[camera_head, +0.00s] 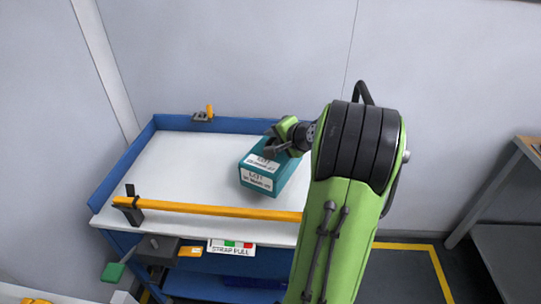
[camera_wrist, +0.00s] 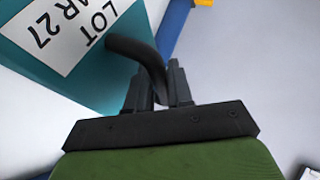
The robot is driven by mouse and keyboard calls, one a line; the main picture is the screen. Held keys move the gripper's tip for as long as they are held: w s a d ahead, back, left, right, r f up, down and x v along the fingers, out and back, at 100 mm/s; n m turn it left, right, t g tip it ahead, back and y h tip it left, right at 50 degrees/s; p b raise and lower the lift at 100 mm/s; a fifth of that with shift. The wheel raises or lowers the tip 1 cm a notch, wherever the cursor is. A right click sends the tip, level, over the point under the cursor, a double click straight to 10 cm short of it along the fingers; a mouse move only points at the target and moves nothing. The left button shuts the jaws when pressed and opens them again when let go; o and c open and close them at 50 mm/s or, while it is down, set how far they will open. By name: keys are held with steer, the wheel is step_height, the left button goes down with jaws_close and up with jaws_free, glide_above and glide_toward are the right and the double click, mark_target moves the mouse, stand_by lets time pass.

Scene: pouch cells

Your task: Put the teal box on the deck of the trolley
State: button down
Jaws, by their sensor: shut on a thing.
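The teal box (camera_head: 259,193) with white lot labels is over the white deck (camera_head: 185,160) of the blue-rimmed trolley, right of the deck's middle. I cannot tell whether its underside touches the deck. My gripper (camera_head: 271,143) is at the top of the box. In the wrist view, my gripper (camera_wrist: 160,82) is shut on a dark curved handle (camera_wrist: 138,50) of the teal box (camera_wrist: 95,75). My arm hides the right part of the trolley.
An orange bar (camera_head: 220,209) crosses the trolley's front edge, held by a dark bracket (camera_head: 132,206). A small orange-tipped fitting (camera_head: 205,115) sits on the back rim. A label (camera_head: 231,248) and a green-handled lever (camera_head: 114,271) are below the front. The deck's left side is clear.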

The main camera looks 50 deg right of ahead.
step_height(320, 180, down, 4)
steer(key=shift+r+b, duration=0.1)
steer(key=shift+b, duration=0.7)
steer(key=c, duration=1)
jaws_free()
steer(key=p+v, duration=0.4)
steer(key=v, duration=0.8)
steer(key=w+a+r+n+g+y, duration=0.15)
steer(key=a+n, duration=0.35)
steer(key=a, duration=0.6)
steer(key=a+n+g+y, duration=0.1)
steer(key=a+n+g, duration=0.2)
steer(key=a+n, duration=0.55)
steer(key=s+a+n+g, duration=0.1)
steer(key=s+a+n, duration=0.3)
steer(key=s+a, duration=0.6)
steer(key=shift+s+a+f, duration=0.3)
steer(key=shift+s+a, duration=0.05)
steer(key=shift+s, duration=0.2)
